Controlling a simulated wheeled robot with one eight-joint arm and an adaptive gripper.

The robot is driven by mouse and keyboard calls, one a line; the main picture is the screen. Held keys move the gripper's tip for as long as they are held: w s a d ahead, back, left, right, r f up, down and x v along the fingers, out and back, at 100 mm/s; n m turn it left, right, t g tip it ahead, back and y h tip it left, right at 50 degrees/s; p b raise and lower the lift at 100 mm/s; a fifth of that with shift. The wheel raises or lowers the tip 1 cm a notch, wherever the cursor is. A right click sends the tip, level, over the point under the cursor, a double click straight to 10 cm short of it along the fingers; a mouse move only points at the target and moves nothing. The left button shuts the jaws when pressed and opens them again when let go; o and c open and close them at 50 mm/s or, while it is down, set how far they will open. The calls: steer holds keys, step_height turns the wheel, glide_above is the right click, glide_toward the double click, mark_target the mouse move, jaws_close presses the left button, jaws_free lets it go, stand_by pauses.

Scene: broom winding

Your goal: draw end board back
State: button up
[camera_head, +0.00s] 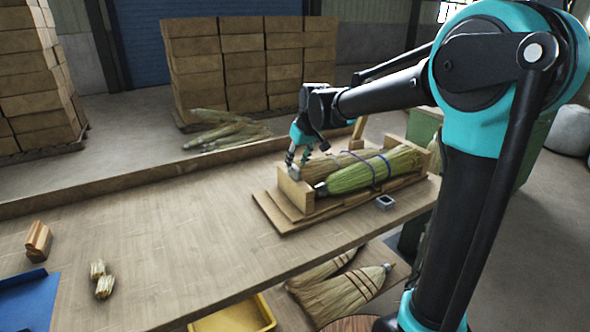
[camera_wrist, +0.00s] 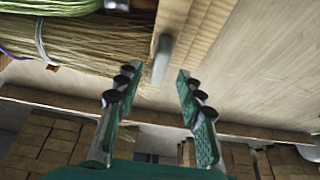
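A wooden end board (camera_head: 295,192) closes the near-left end of the wooden cradle (camera_head: 283,215) on the workbench. In the wrist view the end board (camera_wrist: 172,16) runs down from the top, with a small grey metal tab (camera_wrist: 161,60) at its end. Bundles of broom straw (camera_head: 372,170) lie against its inner side; they also show in the wrist view (camera_wrist: 85,45). My gripper (camera_head: 297,160) is over the board's far top part. In the wrist view my gripper (camera_wrist: 157,75) is open, its two fingers either side of the tab, with gaps visible.
A wooden block (camera_head: 38,241), small straw bundles (camera_head: 103,280) and a blue tray (camera_head: 25,300) are at the left. The bench (camera_head: 180,235) left of the cradle is clear.

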mark_target(295, 167)
steer(key=shift+x, duration=2.2)
jaws_close()
